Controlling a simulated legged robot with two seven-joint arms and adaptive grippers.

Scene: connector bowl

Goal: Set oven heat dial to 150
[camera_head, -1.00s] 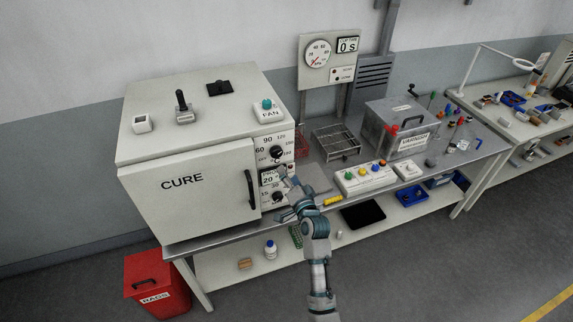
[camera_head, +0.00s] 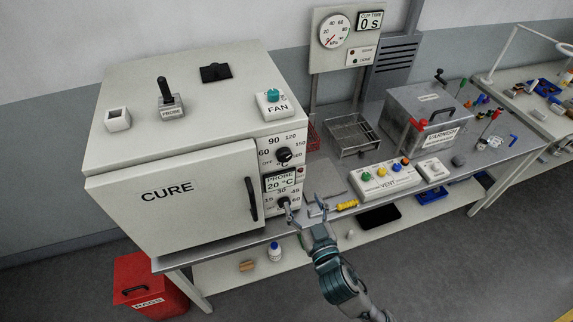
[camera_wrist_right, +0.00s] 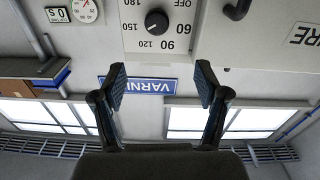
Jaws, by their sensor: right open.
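The white CURE oven (camera_head: 180,190) stands on the bench with its door shut. Its black heat dial (camera_head: 284,155) is on the upper right front panel, ringed by 60, 90, 120 and 150. In the wrist view the dial (camera_wrist_right: 157,21) appears upside down at the top; its exact setting is too small to read surely. Below it are a PROBE display (camera_head: 280,183) reading 20 °C and a second dial (camera_head: 283,202). My right gripper (camera_head: 306,208) is open and empty, below the heat dial and beside the lower dial. Its spread fingers (camera_wrist_right: 160,82) frame the wrist view. My left gripper is not in view.
The oven's door handle (camera_head: 251,199) stands out left of the dials. A yellow-handled tool (camera_head: 347,205) and the VENT button box (camera_head: 388,180) lie right of my gripper. A wire basket (camera_head: 352,135) and the varnish tank (camera_head: 425,118) are further back.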

